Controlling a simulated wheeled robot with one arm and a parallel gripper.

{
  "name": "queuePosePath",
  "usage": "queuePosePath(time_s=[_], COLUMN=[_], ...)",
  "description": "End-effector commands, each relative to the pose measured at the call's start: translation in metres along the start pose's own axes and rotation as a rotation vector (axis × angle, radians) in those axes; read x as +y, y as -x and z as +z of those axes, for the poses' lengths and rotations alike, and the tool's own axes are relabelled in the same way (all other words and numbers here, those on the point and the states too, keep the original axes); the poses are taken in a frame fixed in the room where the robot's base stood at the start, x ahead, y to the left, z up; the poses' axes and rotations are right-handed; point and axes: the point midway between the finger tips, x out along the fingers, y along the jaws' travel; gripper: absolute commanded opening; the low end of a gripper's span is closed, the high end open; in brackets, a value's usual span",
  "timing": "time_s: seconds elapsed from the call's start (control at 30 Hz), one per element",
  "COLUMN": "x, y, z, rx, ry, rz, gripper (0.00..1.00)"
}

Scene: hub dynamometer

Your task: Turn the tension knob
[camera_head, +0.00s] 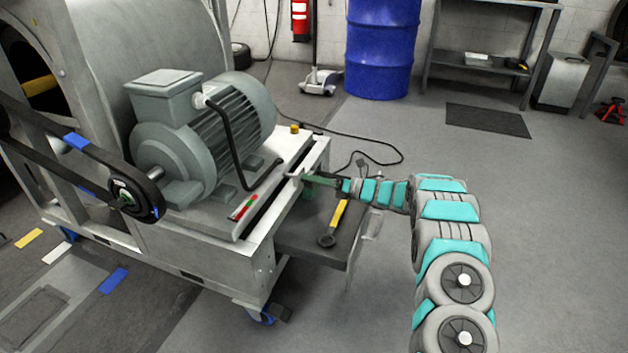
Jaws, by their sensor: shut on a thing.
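My gripper (308,179) reaches in from the right to the right edge of the motor's base plate. It is shut on a small part there, which looks like the tension knob (294,175). The knob is small in view and partly hidden by the fingers, so its turn angle cannot be told. The grey motor (190,130) sits on the plate to the left. A black belt (95,165) runs round its pulley.
A small yellow-orange cap (294,129) stands on the plate's far corner. A blue drum (382,50), a workbench (480,62) and a black cable (375,138) are behind. The floor at right is mostly clear.

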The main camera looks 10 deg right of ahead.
Motion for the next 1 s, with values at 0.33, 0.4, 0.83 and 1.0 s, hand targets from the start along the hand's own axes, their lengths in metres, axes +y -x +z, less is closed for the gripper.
queuePosePath(time_s=[0.33,0.4,0.83,1.0], x=[-0.0007,-0.0009,-0.0023,-0.0031], y=[0.0003,0.0002,0.0001,0.001], z=[-0.0005,-0.0008,-0.0011,-0.0005], rx=[0.001,0.001,0.001,-0.001], ry=[-0.035,-0.062,-0.402,-0.565], rz=[-0.001,-0.001,-0.001,-0.002], gripper=[0.2,0.2,0.2,0.2])
